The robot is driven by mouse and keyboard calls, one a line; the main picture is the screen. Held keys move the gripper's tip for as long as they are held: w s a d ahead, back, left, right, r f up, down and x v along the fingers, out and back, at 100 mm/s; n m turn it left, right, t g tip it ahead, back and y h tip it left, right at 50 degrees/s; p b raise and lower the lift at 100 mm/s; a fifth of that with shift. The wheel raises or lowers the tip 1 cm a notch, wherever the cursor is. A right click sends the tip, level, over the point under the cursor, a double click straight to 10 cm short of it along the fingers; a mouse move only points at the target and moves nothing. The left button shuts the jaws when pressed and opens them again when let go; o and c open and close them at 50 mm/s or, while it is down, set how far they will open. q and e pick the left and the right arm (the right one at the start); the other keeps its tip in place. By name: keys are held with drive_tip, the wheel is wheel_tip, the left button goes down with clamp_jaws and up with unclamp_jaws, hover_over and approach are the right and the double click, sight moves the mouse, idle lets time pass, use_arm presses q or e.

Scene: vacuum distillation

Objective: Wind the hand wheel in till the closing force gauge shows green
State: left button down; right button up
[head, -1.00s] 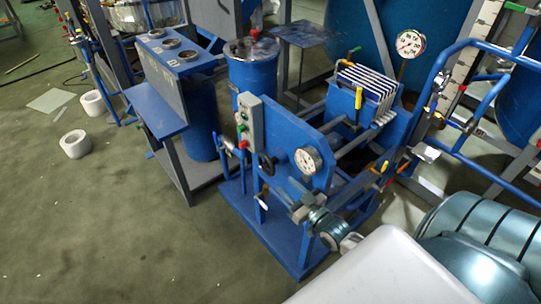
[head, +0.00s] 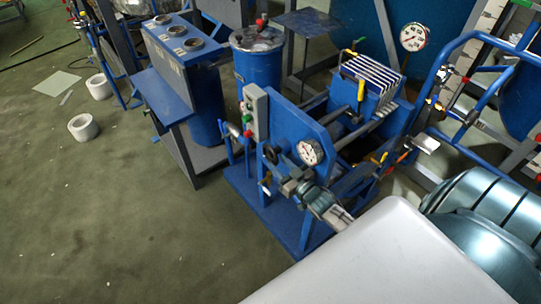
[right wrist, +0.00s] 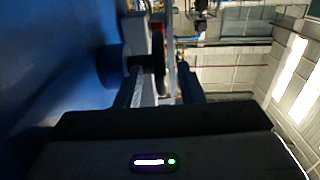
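The blue filter press (head: 325,110) stands in the middle of the head view. Its black hand wheel (head: 270,153) is on the near end plate. A round gauge (head: 310,152) with a white face sits right of the wheel; its reading is too small to tell. My right gripper (head: 282,183) is just below and right of the wheel. In the right wrist view the wheel (right wrist: 158,52) shows edge-on, beyond and between the two spread fingers (right wrist: 163,92). The gripper looks open; whether a finger touches the rim I cannot tell. My left gripper is out of view.
A grey switch box (head: 255,112) stands close left of the wheel. A second gauge (head: 414,37) and blue pipe rails (head: 475,45) are at the right. A blue stand (head: 170,90) is at the left.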

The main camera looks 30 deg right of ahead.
sight(271, 156)
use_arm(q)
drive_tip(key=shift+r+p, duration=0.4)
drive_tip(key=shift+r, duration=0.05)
use_arm(e)
drive_tip(key=shift+w+a, duration=0.2)
drive_tip(key=shift+w, duration=2.35)
clamp_jaws()
drive_tip(key=shift+f+b, duration=0.15)
drive_tip(key=shift+b, duration=0.3)
drive_tip(key=t+b, duration=0.1)
drive_tip(key=b, duration=0.3)
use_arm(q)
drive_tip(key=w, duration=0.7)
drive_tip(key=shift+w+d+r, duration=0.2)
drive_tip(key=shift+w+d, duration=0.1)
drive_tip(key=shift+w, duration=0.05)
use_arm(e)
drive_tip(key=shift+r+t, duration=0.2)
drive_tip(key=shift+t, duration=0.1)
